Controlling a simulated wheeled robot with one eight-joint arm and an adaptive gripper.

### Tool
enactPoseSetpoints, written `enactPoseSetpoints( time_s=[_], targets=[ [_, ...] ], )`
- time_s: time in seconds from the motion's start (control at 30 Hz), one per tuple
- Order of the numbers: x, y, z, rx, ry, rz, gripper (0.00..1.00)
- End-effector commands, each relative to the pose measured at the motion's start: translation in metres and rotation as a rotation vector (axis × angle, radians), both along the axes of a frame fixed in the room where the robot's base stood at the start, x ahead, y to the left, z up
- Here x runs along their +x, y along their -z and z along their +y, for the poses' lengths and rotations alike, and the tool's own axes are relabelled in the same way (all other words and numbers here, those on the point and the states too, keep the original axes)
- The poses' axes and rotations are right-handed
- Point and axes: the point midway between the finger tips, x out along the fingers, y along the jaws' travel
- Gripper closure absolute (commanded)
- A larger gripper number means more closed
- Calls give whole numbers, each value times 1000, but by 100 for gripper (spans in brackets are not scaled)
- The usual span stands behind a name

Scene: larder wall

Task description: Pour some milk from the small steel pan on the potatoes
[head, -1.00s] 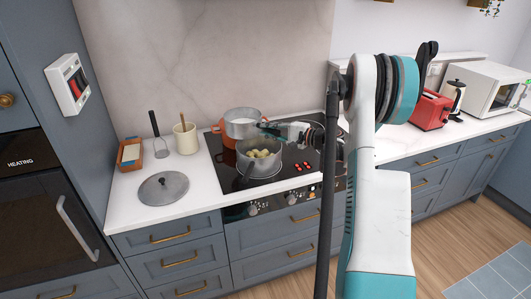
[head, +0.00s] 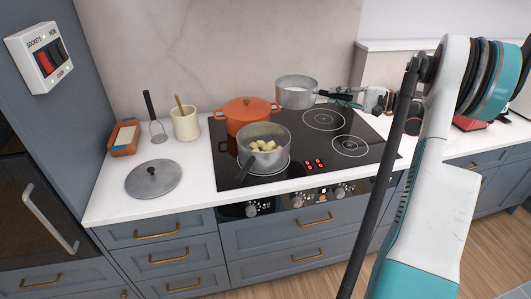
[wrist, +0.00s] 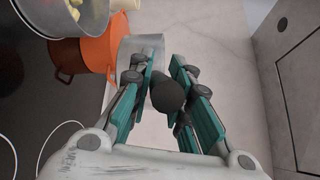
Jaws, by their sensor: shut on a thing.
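The small steel pan (head: 297,97) is at the back of the hob, right of the orange pot, and looks level with pale milk inside. I cannot tell whether its base touches the hob. My gripper (head: 345,97) is shut on its dark handle (wrist: 168,95); the pan's side also shows in the wrist view (wrist: 150,45). The potatoes (head: 265,146) are pale chunks in a larger steel pot (head: 262,164) at the front left of the hob. I cannot tell whether milk lies on them.
The orange lidded pot (head: 248,112) stands behind the potato pot. Left of the black hob (head: 300,155) are a steel lid (head: 153,178), a cream utensil crock (head: 186,124), a masher (head: 156,125) and a terracotta dish (head: 124,138). The hob's right rings are clear.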

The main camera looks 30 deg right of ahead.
Motion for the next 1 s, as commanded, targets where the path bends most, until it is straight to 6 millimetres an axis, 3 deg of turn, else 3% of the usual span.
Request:
enactPoseSetpoints(
  time_s=[0.5,1.0],
  targets=[
    [-1,62,-1,2,-1,-5,100],
    [-1,68,-1,1,0,-6,100]
  ],
)
